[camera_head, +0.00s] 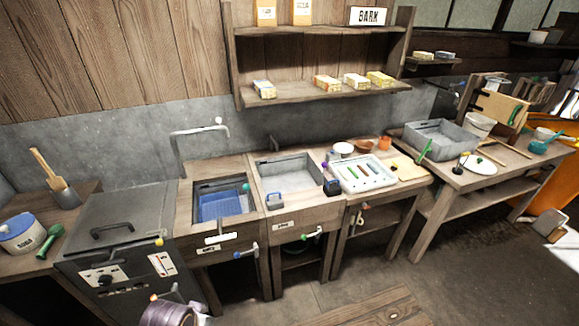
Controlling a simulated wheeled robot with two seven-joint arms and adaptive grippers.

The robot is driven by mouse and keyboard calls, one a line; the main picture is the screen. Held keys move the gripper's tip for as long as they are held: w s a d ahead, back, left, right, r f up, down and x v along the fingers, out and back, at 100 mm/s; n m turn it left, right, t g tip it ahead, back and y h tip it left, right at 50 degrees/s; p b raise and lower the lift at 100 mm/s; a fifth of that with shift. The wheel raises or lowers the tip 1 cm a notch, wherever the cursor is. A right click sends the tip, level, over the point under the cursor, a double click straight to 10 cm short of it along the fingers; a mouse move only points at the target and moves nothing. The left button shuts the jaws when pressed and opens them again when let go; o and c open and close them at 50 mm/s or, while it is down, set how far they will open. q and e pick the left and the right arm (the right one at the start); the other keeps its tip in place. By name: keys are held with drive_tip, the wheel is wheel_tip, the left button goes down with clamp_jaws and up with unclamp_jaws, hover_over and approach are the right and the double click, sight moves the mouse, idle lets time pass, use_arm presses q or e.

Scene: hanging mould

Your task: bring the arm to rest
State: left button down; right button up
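Neither of my grippers shows in the head view, and no arm can be clearly made out. A wooden framed panel (500,107), perhaps the mould, stands tilted at the back right above the right-hand table. A green piece shows at its right edge. How it is held up is hard to tell at this size.
A grey metal cabinet (118,240), a basin with a blue insert (222,204) and a grey sink (290,172) line the wall. A white tray (363,174) and a grey tub (437,139) stand further right. A purple-grey round object (172,312) is cut off below.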

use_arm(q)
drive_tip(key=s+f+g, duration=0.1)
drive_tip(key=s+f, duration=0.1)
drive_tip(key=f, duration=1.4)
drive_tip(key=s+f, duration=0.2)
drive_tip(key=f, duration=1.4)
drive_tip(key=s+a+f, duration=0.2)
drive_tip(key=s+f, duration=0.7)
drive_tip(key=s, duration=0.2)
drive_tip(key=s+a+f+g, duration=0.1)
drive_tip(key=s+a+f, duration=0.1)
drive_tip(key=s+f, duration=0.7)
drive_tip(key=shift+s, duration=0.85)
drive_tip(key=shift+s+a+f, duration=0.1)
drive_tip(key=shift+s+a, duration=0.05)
